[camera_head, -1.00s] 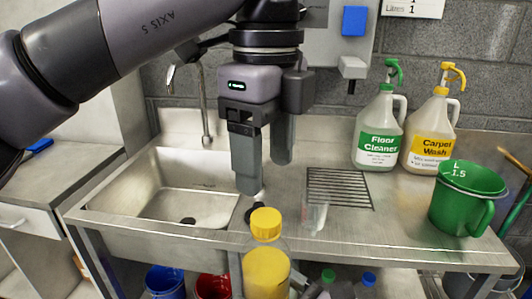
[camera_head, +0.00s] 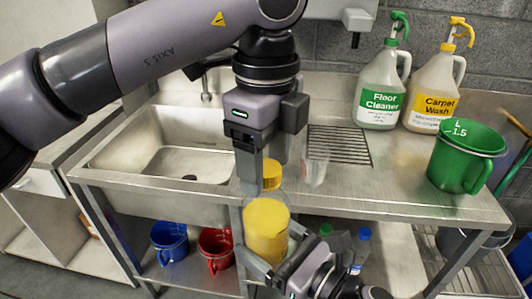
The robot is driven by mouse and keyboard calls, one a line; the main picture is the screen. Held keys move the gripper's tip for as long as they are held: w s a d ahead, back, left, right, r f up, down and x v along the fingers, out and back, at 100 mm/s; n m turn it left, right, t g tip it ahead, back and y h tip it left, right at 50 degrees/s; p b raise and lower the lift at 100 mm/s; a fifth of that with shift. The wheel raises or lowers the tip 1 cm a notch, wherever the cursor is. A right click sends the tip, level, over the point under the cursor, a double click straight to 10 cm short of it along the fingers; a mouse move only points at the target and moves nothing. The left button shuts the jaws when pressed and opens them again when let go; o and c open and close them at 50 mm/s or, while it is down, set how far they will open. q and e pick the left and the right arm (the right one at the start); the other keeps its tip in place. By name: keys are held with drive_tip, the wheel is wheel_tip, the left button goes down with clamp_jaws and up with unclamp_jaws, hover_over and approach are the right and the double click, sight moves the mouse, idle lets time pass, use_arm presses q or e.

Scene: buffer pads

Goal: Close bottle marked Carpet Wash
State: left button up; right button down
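A bottle (camera_head: 266,228) with yellow contents and a yellow cap stands upright in front of the counter; its label is not readable. My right gripper (camera_head: 272,252) reaches in from the bottom right, its fingers on either side of the bottle and apparently gripping it. My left gripper (camera_head: 264,172) points down over the bottle's top, its fingers apart. One finger covers part of the yellow cap (camera_head: 242,172), so contact with it is hidden. A jug labelled Carpet Wash (camera_head: 434,88), with a yellow trigger top, stands at the back right of the counter.
A Floor Cleaner jug (camera_head: 382,90) stands beside the Carpet Wash jug. A green measuring jug (camera_head: 464,160) and a clear cup (camera_head: 314,170) stand on the steel counter (camera_head: 395,195). Blue (camera_head: 169,240) and red (camera_head: 216,246) jugs sit on the lower shelf.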

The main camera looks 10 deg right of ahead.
use_arm(q)
drive_tip(key=c, duration=0.9)
